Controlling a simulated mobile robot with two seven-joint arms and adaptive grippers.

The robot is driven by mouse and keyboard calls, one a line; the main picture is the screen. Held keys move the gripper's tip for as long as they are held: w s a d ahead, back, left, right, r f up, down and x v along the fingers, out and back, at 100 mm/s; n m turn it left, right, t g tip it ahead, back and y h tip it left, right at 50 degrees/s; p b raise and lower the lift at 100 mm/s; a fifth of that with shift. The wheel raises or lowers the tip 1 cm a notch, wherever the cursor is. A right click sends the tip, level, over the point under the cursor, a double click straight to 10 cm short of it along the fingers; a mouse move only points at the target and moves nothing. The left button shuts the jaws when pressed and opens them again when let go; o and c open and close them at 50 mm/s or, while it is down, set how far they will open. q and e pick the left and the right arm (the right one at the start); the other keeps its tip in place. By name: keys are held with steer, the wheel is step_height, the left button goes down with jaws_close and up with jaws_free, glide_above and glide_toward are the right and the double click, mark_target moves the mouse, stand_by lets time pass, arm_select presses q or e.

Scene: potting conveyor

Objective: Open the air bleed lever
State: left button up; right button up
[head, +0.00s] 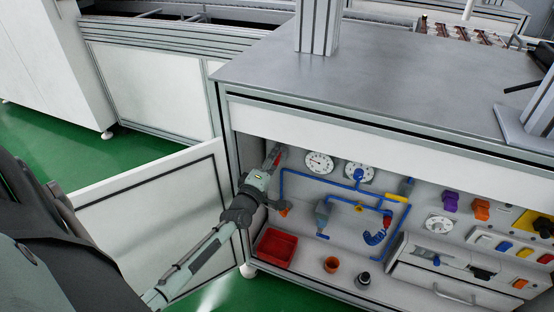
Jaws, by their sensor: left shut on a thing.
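My left gripper (277,204) reaches into the open cabinet from the left. Its dark fingers are small in the picture and appear shut at a small orange part (285,212) on the left of the back panel. That part is largely covered by the fingers. A red piece (278,159) beside a slanted grey bar shows just above my wrist. Another red piece (387,222) sits on the blue piping further right. I cannot tell for sure which of these is the air bleed lever. My right gripper is not in view.
The cabinet door (150,205) stands open at the left. A red bin (275,248), an orange cup (331,264) and a dark fitting (362,280) stand on the cabinet floor. Gauges (319,163), blue pipes (335,180) and a purple knob (451,202) cover the panel.

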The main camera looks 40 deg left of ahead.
arm_select(q)
steer(key=shift+a+n+b, duration=0.15)
steer(key=shift+n+b, duration=0.15)
steer(key=shift+n, duration=0.7)
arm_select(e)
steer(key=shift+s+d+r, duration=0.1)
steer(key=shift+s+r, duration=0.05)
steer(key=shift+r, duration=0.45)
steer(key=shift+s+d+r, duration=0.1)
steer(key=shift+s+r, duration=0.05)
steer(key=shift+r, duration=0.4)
arm_select(q)
steer(key=shift+n, duration=0.3)
steer(key=o, duration=1)
steer(key=shift+o, duration=0.9)
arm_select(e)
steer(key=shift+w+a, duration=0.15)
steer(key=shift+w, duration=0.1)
arm_select(q)
steer(key=shift+s, duration=0.1)
